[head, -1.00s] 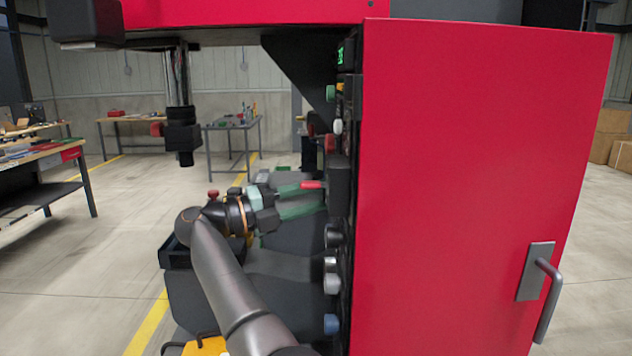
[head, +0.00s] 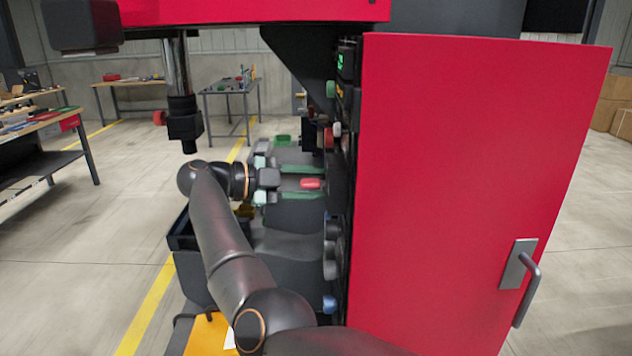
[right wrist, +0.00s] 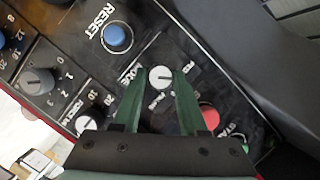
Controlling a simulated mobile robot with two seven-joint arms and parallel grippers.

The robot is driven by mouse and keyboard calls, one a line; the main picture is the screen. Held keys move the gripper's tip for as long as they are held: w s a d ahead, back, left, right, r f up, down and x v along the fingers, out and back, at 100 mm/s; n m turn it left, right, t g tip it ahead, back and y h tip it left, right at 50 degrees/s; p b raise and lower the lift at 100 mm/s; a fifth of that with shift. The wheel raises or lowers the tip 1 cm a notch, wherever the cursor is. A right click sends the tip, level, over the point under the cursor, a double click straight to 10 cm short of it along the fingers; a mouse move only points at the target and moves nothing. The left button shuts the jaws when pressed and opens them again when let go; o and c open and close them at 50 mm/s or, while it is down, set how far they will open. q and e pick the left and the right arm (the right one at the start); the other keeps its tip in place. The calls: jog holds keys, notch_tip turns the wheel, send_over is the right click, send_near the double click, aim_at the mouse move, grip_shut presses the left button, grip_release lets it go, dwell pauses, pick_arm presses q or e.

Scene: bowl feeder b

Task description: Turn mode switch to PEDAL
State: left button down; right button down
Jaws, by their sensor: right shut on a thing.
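The mode switch (right wrist: 160,77) is a round, pale grey knob on the black panel, beside a partly readable "MODE" label, in the right wrist view. My right gripper (right wrist: 162,76) has its green fingers on either side of this knob and is shut on it. The labels around the knob are partly hidden by the fingers, and I cannot tell which one it points to. My left gripper is not in view.
A red button (right wrist: 207,115) sits close beside one finger. A blue RESET button (right wrist: 116,37) and a grey dial (right wrist: 38,81) are nearby on the panel. The red cabinet door (head: 480,180) stands right of the panel. A black spindle (head: 183,120) hangs at left.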

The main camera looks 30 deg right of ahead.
jog(key=shift+n+y, duration=0.3)
jog(key=shift+n, duration=0.2)
dwell(0.3)
jog(key=shift+c, duration=2.2)
grip_release()
